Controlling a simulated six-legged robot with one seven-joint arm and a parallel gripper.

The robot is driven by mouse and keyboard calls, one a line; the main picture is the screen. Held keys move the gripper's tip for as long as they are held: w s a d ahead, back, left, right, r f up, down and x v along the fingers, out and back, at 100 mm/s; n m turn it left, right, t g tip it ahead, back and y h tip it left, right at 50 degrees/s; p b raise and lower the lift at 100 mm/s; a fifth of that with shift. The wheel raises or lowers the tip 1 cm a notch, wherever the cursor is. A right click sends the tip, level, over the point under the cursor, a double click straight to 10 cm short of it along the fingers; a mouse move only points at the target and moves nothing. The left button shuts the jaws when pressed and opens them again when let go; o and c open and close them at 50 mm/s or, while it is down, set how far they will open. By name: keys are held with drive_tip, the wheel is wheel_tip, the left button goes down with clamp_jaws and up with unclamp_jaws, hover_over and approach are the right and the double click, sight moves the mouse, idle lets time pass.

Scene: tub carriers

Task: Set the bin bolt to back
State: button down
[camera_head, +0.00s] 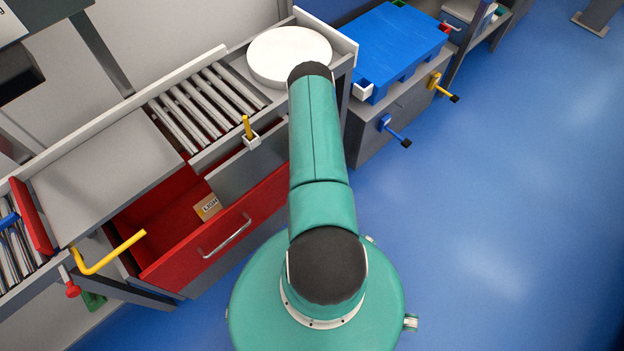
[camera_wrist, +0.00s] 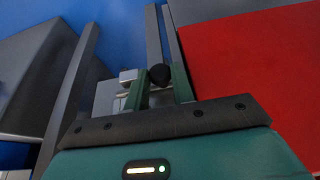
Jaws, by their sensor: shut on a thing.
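My gripper (camera_wrist: 160,86) has its two green fingers on either side of a round black knob (camera_wrist: 160,75) in the wrist view and is shut on it. The knob appears to belong to the bin bolt; its shaft is mostly hidden and I cannot tell the bolt's position. A small pale metal block (camera_wrist: 128,75) sits just left of the knob. A red panel (camera_wrist: 255,65) fills the right side of the wrist view.
A carton (camera_head: 207,207) lies in the bin. A yellow lever (camera_head: 248,128) and a bent yellow handle (camera_head: 108,254) stick out along the bench. A blue lever (camera_head: 394,131), another yellow lever (camera_head: 442,88) and a blue tub (camera_head: 393,45) are right. The blue floor (camera_head: 500,220) is clear.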

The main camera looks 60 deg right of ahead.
drive_tip(key=c, duration=1.2)
unclamp_jaws()
drive_tip(key=shift+s+d, duration=0.1)
drive_tip(key=shift+d, duration=0.35)
drive_tip(key=shift+a, duration=0.2)
drive_tip(key=shift+r, duration=0.15)
drive_tip(key=v, duration=1.3)
drive_tip(key=shift+r, duration=0.25)
drive_tip(key=shift+s, duration=0.15)
